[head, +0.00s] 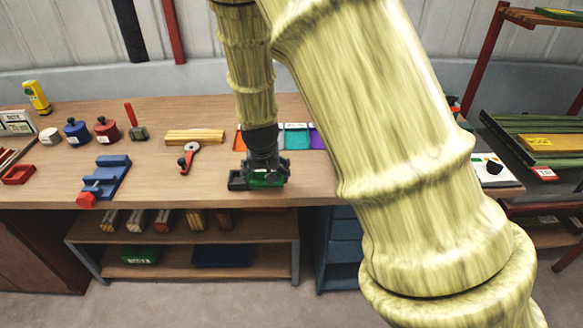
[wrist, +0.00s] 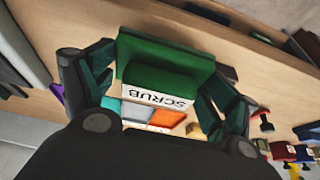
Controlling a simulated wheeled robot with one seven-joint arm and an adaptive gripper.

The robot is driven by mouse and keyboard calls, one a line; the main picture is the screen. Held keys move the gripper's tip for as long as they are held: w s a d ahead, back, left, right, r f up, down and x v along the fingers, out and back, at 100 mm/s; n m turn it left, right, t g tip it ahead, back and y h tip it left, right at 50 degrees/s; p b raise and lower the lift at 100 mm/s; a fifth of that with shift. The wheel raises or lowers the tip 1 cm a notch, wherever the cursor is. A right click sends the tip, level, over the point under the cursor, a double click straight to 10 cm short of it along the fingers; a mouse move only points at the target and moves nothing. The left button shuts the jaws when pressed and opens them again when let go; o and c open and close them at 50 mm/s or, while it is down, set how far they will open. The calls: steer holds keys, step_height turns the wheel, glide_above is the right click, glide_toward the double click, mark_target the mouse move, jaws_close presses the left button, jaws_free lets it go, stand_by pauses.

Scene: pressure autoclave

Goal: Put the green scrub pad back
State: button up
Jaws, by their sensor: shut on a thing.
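The green scrub pad (wrist: 165,58) is a block with a white face lettered "SCRUB" in the wrist view. My gripper (wrist: 160,82) is shut on it, with one dark finger along each side. In the head view, my gripper (head: 264,168) points down near the bench's front edge, and the green pad (head: 268,181) shows under its fingers.
Orange, teal (head: 297,137) and purple panels lie behind my gripper. A red-and-grey tool (head: 187,158), wooden sticks (head: 194,136) and a blue fixture (head: 107,177) are to the left. The wooden bench (head: 330,188) ends just in front of the tray. My arm covers the right side.

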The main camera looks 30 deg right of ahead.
steer(key=p, duration=0.3)
glide_above(291, 176)
steer(key=shift+f, duration=0.5)
steer(key=shift+d+f+p, duration=0.1)
steer(key=shift+f+p, duration=0.35)
steer(key=shift+f, duration=1.35)
steer(key=shift+f, duration=0.1)
steer(key=o, duration=0.9)
steer(key=shift+b+v, duration=1.1)
steer(key=shift+v, duration=5.05)
